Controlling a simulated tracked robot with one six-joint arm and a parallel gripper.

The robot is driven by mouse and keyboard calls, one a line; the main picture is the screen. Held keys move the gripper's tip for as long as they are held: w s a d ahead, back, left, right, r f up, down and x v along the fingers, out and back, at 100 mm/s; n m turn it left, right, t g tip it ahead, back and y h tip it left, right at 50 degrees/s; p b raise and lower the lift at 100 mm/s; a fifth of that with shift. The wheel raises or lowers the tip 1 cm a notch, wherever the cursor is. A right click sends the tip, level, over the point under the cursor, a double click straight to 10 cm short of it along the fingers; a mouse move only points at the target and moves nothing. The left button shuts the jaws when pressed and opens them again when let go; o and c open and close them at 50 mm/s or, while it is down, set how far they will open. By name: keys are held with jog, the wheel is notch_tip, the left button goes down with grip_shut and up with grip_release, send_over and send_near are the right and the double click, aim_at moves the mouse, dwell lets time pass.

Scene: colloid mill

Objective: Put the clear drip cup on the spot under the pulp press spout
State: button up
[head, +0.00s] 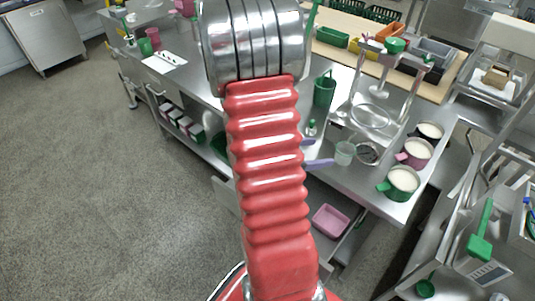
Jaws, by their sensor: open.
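A small clear cup (344,153) stands upright on the steel bench, right of my red arm. My gripper (322,152) shows only as two purple fingers emerging from behind the arm. They are apart and open, pointing right toward the cup. The lower fingertip is close to the cup; I cannot tell whether it touches. A metal press-like frame (411,80) with a green knob on top stands behind the cup, with a round clear or metal dish (370,116) low in it. I cannot make out the spout or the spot under it.
A round dark-faced metal item (368,153) lies just right of the cup. Several handled pots of white contents, including a green one (402,181), line the bench's right edge. A tall green container (324,90) stands behind. A pink tub (330,221) sits below bench level.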

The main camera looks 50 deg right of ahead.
jog(key=w+a+r+m+t+y, duration=0.4)
jog(key=a+r, duration=0.2)
jog(key=a, duration=0.8)
jog(key=w+a+r+m+t+y, duration=0.4)
jog(key=a+r, duration=0.2)
jog(key=a, duration=0.8)
jog(key=w+a+r+m+t+y, duration=0.3)
jog(key=a+r+m, duration=0.1)
jog(key=a, duration=1.1)
jog(key=shift+w+r+t+y, duration=0.4)
jog(key=shift+r, duration=0.5)
